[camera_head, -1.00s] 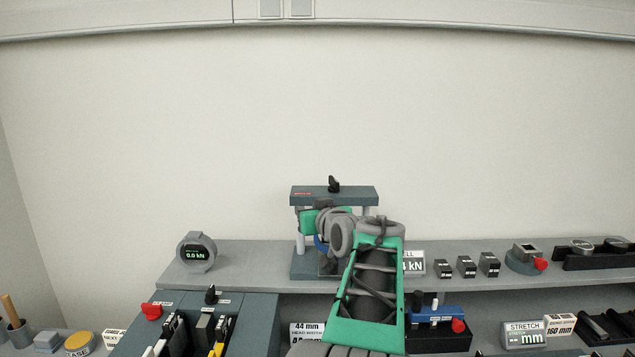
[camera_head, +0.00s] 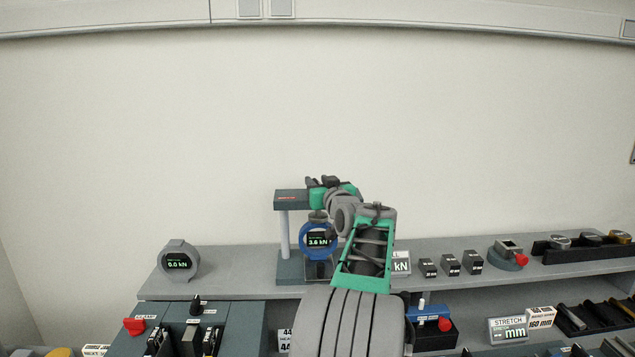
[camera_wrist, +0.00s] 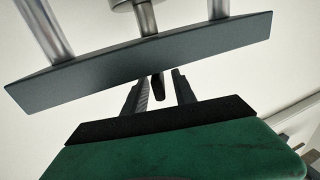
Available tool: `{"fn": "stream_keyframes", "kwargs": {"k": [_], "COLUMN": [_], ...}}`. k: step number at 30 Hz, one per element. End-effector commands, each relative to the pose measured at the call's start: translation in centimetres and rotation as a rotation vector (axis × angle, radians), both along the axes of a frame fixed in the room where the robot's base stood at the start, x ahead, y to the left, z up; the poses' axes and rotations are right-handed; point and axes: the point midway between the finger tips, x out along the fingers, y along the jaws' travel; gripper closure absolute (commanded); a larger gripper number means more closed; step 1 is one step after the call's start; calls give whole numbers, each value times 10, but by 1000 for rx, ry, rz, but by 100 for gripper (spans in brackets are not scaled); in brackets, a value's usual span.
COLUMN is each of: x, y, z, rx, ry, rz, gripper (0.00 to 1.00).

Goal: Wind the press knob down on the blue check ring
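The press (camera_head: 291,199) stands on the grey shelf, with a dark crossbeam on posts. The blue check ring (camera_head: 304,240) stands upright inside it, and its display appears to read 3.0 kN. A grey ram end sits just above the ring; I cannot tell whether they touch. My gripper (camera_head: 322,182) is at the top of the crossbeam. In the wrist view the black press knob (camera_wrist: 158,86) stands between the two fingers of my gripper (camera_wrist: 159,86), with gaps visible on both sides. The crossbeam (camera_wrist: 150,58) lies just beyond the fingertips.
A round grey gauge (camera_head: 178,262) reading 0.0 kN stands on the shelf at left. Several small black blocks (camera_head: 450,264) and a grey device with a red knob (camera_head: 509,254) are at right. Lower fixtures (camera_head: 190,325) fill the bench front.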

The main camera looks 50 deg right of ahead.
Motion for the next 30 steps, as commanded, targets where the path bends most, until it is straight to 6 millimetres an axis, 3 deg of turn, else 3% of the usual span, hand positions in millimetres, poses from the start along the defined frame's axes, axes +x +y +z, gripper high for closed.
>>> {"fn": "stream_keyframes", "kwargs": {"k": [12,30], "x": [1,1], "y": [1,2], "z": [0,-1], "rx": [1,0], "ry": [1,0], "rz": [2,-11], "gripper": [99,100]}}
